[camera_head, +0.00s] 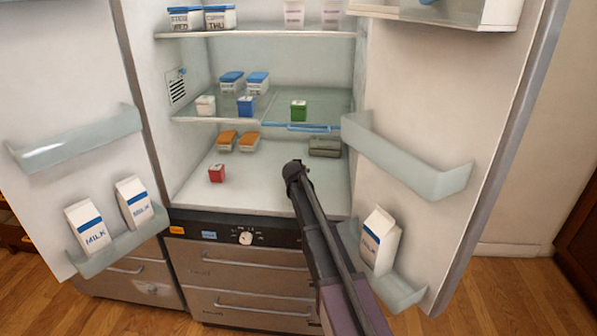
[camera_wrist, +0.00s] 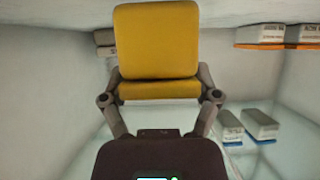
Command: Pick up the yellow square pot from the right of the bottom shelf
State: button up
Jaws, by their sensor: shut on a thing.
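The yellow square pot (camera_wrist: 156,42) fills the top middle of the wrist view. My gripper (camera_wrist: 158,88) is shut on it, with one finger at each side of its lower part. In the head view my arm reaches into the fridge over the right part of the bottom shelf (camera_head: 262,190). My gripper shows there only as a dark end of the arm (camera_head: 293,170), and the pot is hidden behind it. I cannot tell whether the pot touches the shelf.
A grey-brown stacked box (camera_head: 325,146) sits at the back right of the bottom shelf. Two orange-lidded boxes (camera_head: 238,141) and a red pot (camera_head: 217,173) stand at the left. A glass shelf (camera_head: 325,104) hangs above. The open right door (camera_head: 455,110) stands beside my arm.

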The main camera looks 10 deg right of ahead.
notch_tip(320, 180, up, 2)
jog(key=shift+r+p, duration=0.1)
jog(key=shift+p, duration=0.65)
jog(key=s+r+p, duration=0.1)
jog(key=s, duration=1.5)
jog(key=shift+s, duration=0.1)
